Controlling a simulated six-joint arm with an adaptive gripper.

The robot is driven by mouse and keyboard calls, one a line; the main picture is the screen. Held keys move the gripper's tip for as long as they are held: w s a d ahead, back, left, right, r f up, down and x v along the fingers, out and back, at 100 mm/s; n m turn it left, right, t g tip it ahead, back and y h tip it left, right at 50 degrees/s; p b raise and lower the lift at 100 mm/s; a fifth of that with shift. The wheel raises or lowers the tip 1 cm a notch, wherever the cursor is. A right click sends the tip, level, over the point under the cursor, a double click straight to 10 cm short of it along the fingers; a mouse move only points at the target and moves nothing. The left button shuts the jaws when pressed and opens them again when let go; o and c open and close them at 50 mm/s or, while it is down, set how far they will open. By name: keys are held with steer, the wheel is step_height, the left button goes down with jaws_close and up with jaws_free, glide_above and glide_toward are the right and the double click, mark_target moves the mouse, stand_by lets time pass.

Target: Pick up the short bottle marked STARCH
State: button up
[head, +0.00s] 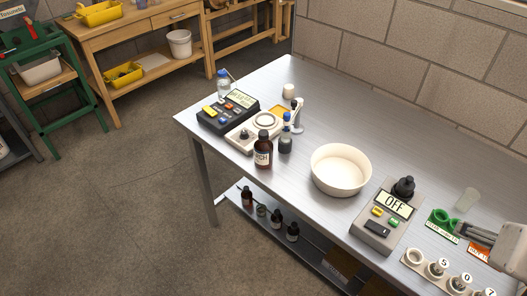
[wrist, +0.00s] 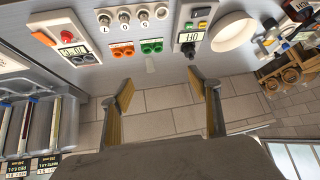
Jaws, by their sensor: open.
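A brown bottle (head: 263,149) with a dark cap stands upright near the front edge of the steel table in the head view. Its pale label is partly turned away, and I read only about "RCH". A small dark bottle (head: 285,143) stands just to its right. My gripper (wrist: 160,77) is open and empty in the wrist view, its two fingers wide apart. In the head view my gripper shows only partly at the right edge, far from the brown bottle. In the wrist view I cannot make out the brown bottle for certain.
A white bowl (head: 341,169) and a grey device reading OFF (head: 385,217) stand between the bottle and my gripper. A scale (head: 253,133) and a dark control box (head: 228,112) stand behind and left. Several brown bottles (head: 277,219) stand on the lower shelf.

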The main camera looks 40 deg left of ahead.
steer(key=w+a+f+n+t+y, duration=0.15)
steer(key=w+a, duration=0.35)
steer(key=a, duration=0.5)
steer(key=w+a+f+n+t+y, duration=0.1)
steer(key=w+a+f+y, duration=0.15)
steer(key=w+a, duration=0.55)
steer(key=w+a+f+n+t+y, duration=0.1)
steer(key=w+a+f, duration=0.2)
steer(key=a, duration=0.8)
steer(key=n+t+y, duration=0.1)
steer(key=n+y, duration=0.1)
steer(key=y, duration=0.2)
glide_above(265, 157)
steer(key=w+d, duration=0.3)
steer(key=d, duration=0.4)
step_height(265, 157, down, 13)
steer(key=shift+n+y, duration=0.65)
steer(key=shift+y, duration=0.15)
steer(key=s+a+f, duration=0.2)
steer(key=s+f, duration=0.1)
steer(key=s+a+f, duration=0.1)
steer(key=s, duration=0.1)
steer(key=shift+s+a+f, duration=0.1)
steer(key=shift+s+f, duration=0.05)
steer(key=shift+s, duration=0.1)
steer(key=shift+s+a+f+t, duration=0.2)
steer(key=shift+s+f+t, duration=0.1)
steer(key=shift+s, duration=0.1)
steer(key=shift+x, duration=1.3)
